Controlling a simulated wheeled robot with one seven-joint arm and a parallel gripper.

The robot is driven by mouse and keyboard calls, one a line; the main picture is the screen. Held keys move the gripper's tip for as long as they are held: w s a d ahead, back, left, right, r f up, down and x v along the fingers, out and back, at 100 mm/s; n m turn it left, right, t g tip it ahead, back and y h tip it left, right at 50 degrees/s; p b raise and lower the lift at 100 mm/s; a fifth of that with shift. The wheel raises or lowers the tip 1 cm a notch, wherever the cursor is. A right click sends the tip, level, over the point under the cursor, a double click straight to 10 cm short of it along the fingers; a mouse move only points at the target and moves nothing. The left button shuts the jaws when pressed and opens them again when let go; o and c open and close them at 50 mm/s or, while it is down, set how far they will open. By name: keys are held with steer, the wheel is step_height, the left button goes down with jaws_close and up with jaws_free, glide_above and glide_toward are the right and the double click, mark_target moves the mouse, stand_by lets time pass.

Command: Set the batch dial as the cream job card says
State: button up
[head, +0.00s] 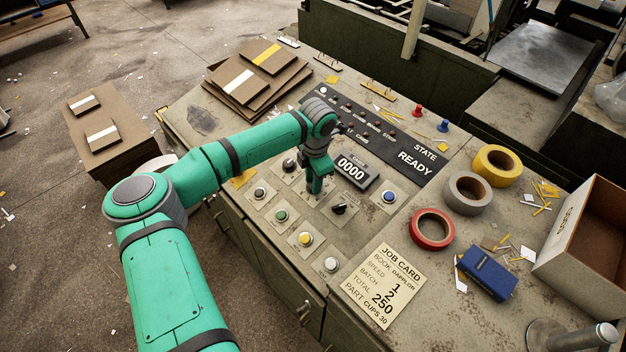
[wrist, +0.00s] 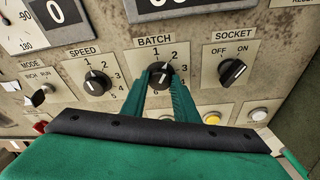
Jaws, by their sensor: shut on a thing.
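The batch dial (wrist: 160,79) is a dark round knob on a beige plate, with numbers around it. My gripper (wrist: 161,84) is shut on it, one green finger on each side. The dial's white mark points upward, near the 1 and 2; I cannot tell exactly which. In the head view my gripper (head: 315,186) reaches down to the panel and hides the dial. The cream job card (head: 383,284) lies flat at the panel's front right. It reads speed 1, batch 2, total 250.
The speed dial (wrist: 97,83) is left of the batch dial and the socket switch (wrist: 232,71) is right. The counter (head: 352,171) reads 0000 and the state display (head: 415,163) reads READY. Push buttons (head: 305,239) line the front. Tape rolls (head: 432,229) and an open box (head: 590,240) stand right.

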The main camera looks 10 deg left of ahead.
steer(key=shift+m, duration=0.6)
steer(key=shift+d, duration=0.1)
steer(key=o, duration=1.1)
steer(key=shift+c, duration=0.2)
steer(key=shift+r, duration=0.15)
step_height(320, 180, up, 10)
steer(key=shift+s+d+r, duration=0.25)
steer(key=shift+s+d, duration=0.1)
steer(key=shift+s, duration=0.1)
